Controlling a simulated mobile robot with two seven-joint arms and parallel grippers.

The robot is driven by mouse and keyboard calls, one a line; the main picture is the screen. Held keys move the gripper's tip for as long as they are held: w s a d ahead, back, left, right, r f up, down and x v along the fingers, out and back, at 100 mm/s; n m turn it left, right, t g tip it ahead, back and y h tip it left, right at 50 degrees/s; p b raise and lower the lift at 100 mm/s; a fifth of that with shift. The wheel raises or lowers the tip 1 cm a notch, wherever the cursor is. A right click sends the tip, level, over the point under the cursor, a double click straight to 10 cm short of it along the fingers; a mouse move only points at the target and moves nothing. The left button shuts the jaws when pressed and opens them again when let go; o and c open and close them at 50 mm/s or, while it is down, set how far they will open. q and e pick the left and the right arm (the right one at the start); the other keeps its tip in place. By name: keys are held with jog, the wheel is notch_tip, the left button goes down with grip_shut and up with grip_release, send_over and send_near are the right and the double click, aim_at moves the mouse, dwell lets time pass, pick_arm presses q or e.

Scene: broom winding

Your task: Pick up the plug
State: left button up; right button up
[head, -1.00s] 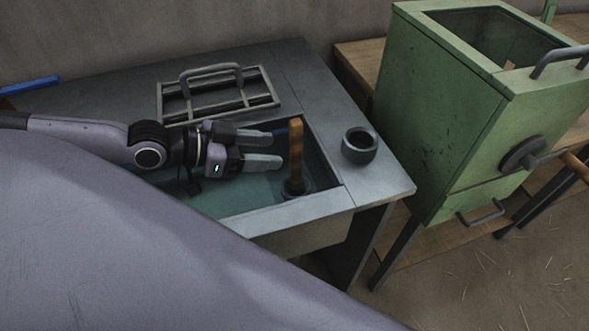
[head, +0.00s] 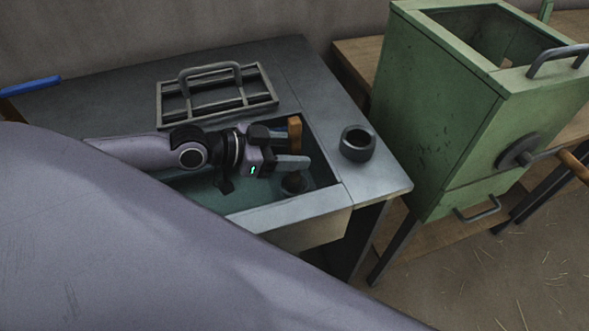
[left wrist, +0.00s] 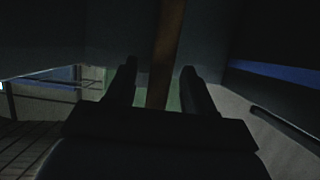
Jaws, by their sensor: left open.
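The plug stands upright in the sunken basin; its wooden handle (head: 295,133) shows above my fingers, and its dark round base (head: 293,183) shows below them in the head view. My left gripper (head: 290,160) is open, low in the basin, with its fingers around the handle's height. In the left wrist view the brown handle (left wrist: 165,55) rises between the two spread fingers (left wrist: 160,85). I cannot tell whether either finger touches it. The middle of the handle is hidden behind the gripper in the head view. My right gripper is not in view.
The basin (head: 245,220) is set in a grey metal table. A metal rack with a handle (head: 215,88) lies behind it, and a dark ring-shaped cup (head: 357,145) stands at its right. A green box with a crank (head: 440,110) stands farther right. A blue bar (head: 30,86) lies at the far left.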

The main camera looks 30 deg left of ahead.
pick_arm(q)
jog(key=shift+w+d+f, duration=0.15)
jog(key=shift+w+d, duration=0.1)
jog(key=shift+d, duration=0.05)
jog(key=shift+c, duration=0.3)
grip_shut()
